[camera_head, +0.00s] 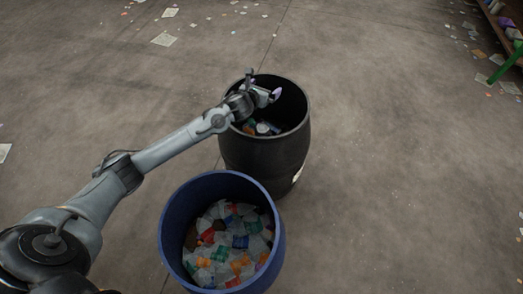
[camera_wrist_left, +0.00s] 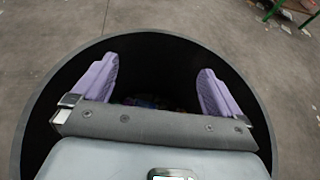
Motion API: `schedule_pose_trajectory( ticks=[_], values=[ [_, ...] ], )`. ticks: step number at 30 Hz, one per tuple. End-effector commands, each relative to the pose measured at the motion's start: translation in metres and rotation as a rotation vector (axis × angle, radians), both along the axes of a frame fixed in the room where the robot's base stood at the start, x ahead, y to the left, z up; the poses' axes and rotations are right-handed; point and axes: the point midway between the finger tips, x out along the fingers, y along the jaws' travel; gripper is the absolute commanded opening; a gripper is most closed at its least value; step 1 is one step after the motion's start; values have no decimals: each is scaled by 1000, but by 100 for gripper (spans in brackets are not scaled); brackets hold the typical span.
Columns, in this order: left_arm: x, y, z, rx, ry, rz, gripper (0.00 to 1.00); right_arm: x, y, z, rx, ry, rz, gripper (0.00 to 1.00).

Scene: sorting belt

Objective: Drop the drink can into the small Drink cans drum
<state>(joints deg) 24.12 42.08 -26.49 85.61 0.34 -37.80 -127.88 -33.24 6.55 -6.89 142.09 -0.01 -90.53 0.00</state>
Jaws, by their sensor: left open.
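A black drum (camera_head: 262,165) stands near the middle of the head view, with an unreadable pale label low on its right side. My left gripper (camera_head: 264,84) is over the drum's open mouth, fingers spread. In the left wrist view the two purple finger pads (camera_wrist_left: 158,85) are wide apart with nothing between them, above the dark inside of the drum (camera_wrist_left: 262,100). Small mixed items lie deep in the drum, among them a pale, can-like piece (camera_head: 263,128); I cannot tell surely what it is. No drink can is clearly seen elsewhere. My right gripper is not in view.
A blue drum (camera_head: 167,240) full of crumpled mixed waste stands in front of the black drum, close to it. Scattered paper lies on the concrete floor (camera_head: 400,180). A green bar (camera_head: 507,63) shows at the upper right.

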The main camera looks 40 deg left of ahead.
Motion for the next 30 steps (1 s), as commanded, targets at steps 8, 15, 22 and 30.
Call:
schedule_pose_trajectory(
  ticks=[8,15,22,30],
  values=[
    [-15,-2,9,3,0,-1,100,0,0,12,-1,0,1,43],
    [-51,-12,25,4,3,-3,100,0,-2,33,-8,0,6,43],
    [-82,-19,37,3,3,-2,100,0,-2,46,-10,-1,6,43],
    [-97,-22,42,1,0,0,100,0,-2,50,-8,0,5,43]
  ],
)
